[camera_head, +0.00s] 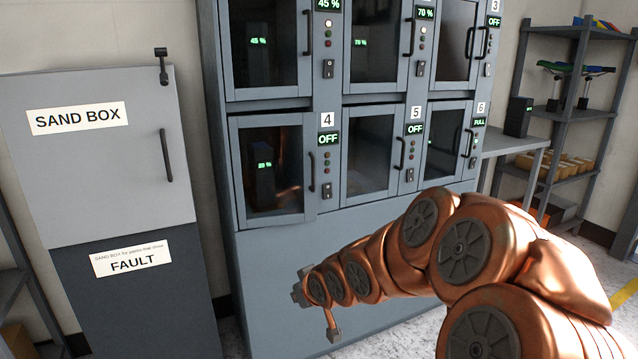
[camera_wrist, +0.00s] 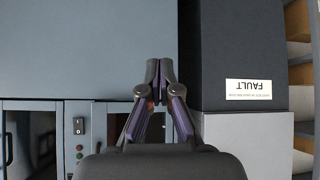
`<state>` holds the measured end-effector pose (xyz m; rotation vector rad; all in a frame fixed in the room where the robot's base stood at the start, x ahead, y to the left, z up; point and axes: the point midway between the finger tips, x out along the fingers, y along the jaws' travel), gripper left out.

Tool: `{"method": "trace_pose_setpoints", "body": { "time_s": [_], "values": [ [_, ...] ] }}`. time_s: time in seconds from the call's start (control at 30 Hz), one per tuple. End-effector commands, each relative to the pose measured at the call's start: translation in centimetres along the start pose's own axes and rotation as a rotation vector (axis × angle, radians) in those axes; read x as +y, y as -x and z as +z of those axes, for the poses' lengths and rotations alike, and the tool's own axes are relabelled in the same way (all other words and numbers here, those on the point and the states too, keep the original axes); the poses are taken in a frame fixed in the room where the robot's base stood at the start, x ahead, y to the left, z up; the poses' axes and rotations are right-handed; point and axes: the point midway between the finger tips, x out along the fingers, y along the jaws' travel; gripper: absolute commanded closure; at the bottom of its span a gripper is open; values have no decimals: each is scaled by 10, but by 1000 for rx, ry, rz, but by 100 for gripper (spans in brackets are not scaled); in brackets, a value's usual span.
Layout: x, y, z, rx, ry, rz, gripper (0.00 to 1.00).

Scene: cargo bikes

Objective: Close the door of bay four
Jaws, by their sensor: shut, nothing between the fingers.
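The door of bay four (camera_head: 302,190) is at the lower left of the locker, under the number 4. It is a grey frame with a dark window and an upright handle on its right side. My gripper (camera_head: 333,330) is low in front of the locker's plain base panel, below and apart from the door. In the wrist view my gripper (camera_wrist: 160,70) is shut and empty; my wrist hides part of the door there.
The sand box cabinet (camera_head: 95,190) with a FAULT label stands left of the locker. Bay five (camera_head: 372,155) is right of bay four, with a control strip (camera_head: 327,160) reading OFF between them. A side table (camera_head: 500,140) and shelves (camera_head: 570,110) stand at the right.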

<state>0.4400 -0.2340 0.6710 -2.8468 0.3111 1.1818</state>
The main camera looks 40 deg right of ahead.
Motion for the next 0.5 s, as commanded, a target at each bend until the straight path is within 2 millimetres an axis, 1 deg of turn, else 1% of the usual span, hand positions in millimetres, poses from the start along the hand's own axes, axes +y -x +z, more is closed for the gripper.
{"method": "trace_pose_setpoints", "body": {
  "time_s": [0.03,0.07,0.1,0.17,0.2,0.27,0.3,0.4,0.5],
  "values": [
    [16,4,-16,70,-22,9,100],
    [25,6,-24,112,-28,14,100],
    [36,10,-38,174,-37,21,100],
    [53,18,-56,266,-50,31,100],
    [64,24,-66,324,-57,39,100],
    [80,36,-82,412,-69,50,100],
    [91,45,-91,470,-74,58,100],
    [112,68,-110,595,-81,78,100],
    [128,87,-122,688,-85,93,100]
  ]
}}
